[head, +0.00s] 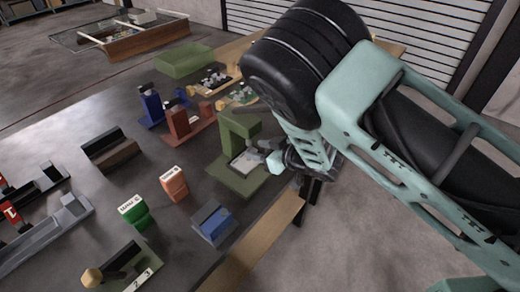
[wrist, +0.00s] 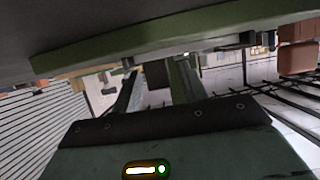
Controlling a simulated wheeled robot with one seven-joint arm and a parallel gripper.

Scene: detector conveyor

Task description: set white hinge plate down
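A flat white plate (head: 246,162), which looks like the white hinge plate, lies or hovers low over the base of the green stand (head: 238,184). The stand's upright and arm rise behind it. My gripper (head: 273,160) is at the right side of this stand, close to the plate's right edge. In the wrist view its two dark fingers (wrist: 152,78) are apart, with their tips running up to the edge of a green slab (wrist: 95,55). The tips are hidden there, and I cannot tell whether they touch or hold the plate.
Blue (head: 151,106) and red (head: 184,122) stands are behind to the left. A blue block (head: 213,222), an orange box (head: 174,183) and a green box (head: 134,212) are in front. The wooden table edge (head: 262,242) runs just below my gripper.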

